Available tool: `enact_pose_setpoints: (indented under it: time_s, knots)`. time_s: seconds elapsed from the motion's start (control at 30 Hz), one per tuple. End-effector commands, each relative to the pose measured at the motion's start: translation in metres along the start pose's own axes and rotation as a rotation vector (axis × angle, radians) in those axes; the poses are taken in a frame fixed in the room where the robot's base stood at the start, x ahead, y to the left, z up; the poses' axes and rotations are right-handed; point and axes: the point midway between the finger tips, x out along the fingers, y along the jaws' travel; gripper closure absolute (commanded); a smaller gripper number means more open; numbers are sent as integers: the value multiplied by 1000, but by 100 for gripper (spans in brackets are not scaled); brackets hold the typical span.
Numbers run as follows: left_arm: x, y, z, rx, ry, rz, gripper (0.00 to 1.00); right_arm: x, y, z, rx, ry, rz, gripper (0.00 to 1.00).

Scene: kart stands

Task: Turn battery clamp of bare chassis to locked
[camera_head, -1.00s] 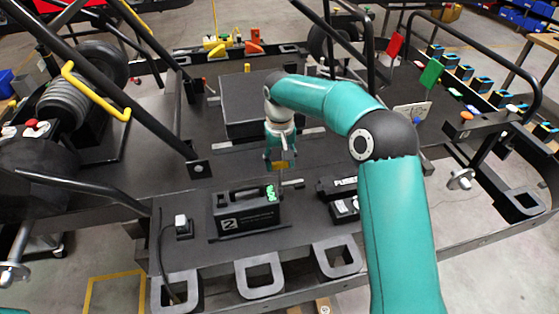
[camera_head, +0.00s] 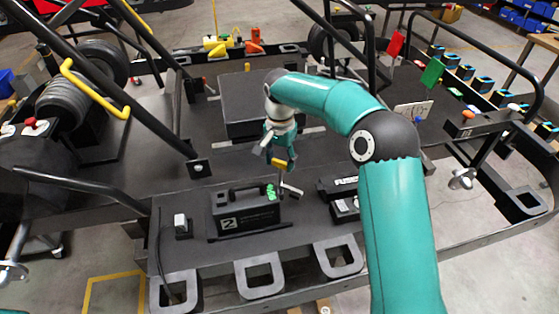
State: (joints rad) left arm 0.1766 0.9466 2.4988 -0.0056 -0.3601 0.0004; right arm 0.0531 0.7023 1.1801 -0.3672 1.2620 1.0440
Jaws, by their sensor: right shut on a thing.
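A black battery (camera_head: 246,212) marked "2", with a handle on top and a green squiggle at its right end, sits on the dark chassis floor (camera_head: 225,172). Just right of its top is a small metal clamp lever (camera_head: 291,190), slanting down to the right. My right gripper (camera_head: 283,177) points down over the clamp, beside the battery's right end. It is shut on the clamp, and its fingers partly hide the clamp's upper part. My left gripper is out of view.
A black box marked "FUSE" (camera_head: 343,186) stands right of the clamp. A small socket with a cable (camera_head: 182,226) is left of the battery. A large dark box (camera_head: 247,97) lies behind. Black frame tubes rise on both sides.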

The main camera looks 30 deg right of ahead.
Motion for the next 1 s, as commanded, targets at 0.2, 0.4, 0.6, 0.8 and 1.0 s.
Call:
enact_pose_setpoints:
  time_s: [0.2, 0.4, 0.6, 0.8, 1.0]
  knots:
    - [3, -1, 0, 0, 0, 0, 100, -1, -1, 0, 207, 2, -5, 100]
    - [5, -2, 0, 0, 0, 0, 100, -1, -1, -1, 397, 3, -7, 100]
    - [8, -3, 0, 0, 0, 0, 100, -1, -1, -1, 575, 3, -8, 100]
    - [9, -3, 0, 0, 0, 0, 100, -1, -1, -1, 718, 3, -8, 100]
    - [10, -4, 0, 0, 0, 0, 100, -2, -1, -1, 809, 3, -8, 100]
